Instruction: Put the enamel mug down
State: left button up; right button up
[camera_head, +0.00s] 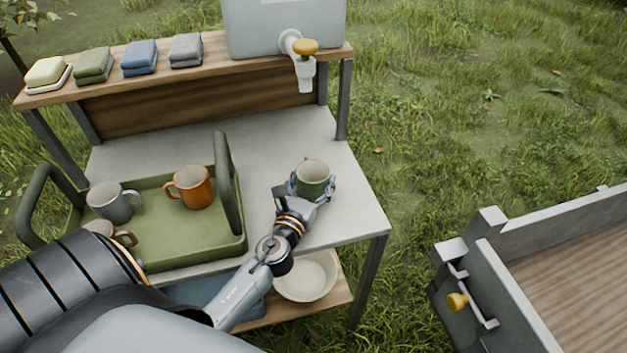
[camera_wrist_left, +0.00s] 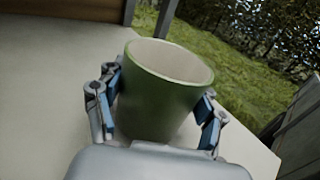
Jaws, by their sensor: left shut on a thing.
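A green enamel mug (camera_head: 313,178) with a pale inside is upright over the right part of the grey table top (camera_head: 345,205). My left gripper (camera_head: 312,188) is shut on it, with a finger on each side. In the left wrist view the mug (camera_wrist_left: 165,92) stands between the blue finger pads of the gripper (camera_wrist_left: 160,112), tilted in the picture. Its base is hidden behind the gripper body, so I cannot tell whether it touches the table. My right gripper is not in view.
A green tray (camera_head: 165,235) with dark handles, left of the mug, holds a grey mug (camera_head: 112,203), an orange mug (camera_head: 190,187) and a pale mug (camera_head: 104,232). A dispenser tap (camera_head: 304,62) overhangs the back. A bowl (camera_head: 308,276) sits on the lower shelf. Bare table surrounds the mug.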

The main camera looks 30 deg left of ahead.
pick_arm(q)
jog(key=shift+f, duration=0.2)
jog(key=o, duration=1.5)
jog(key=shift+r, duration=0.15)
jog(key=shift+s, duration=0.15)
jog(key=b+v, duration=0.3)
jog(key=v, duration=0.7)
jog(key=shift+s+d, duration=0.1)
jog(key=shift+s, duration=0.25)
jog(key=shift+s+d+r, duration=0.1)
jog(key=shift+s, duration=0.4)
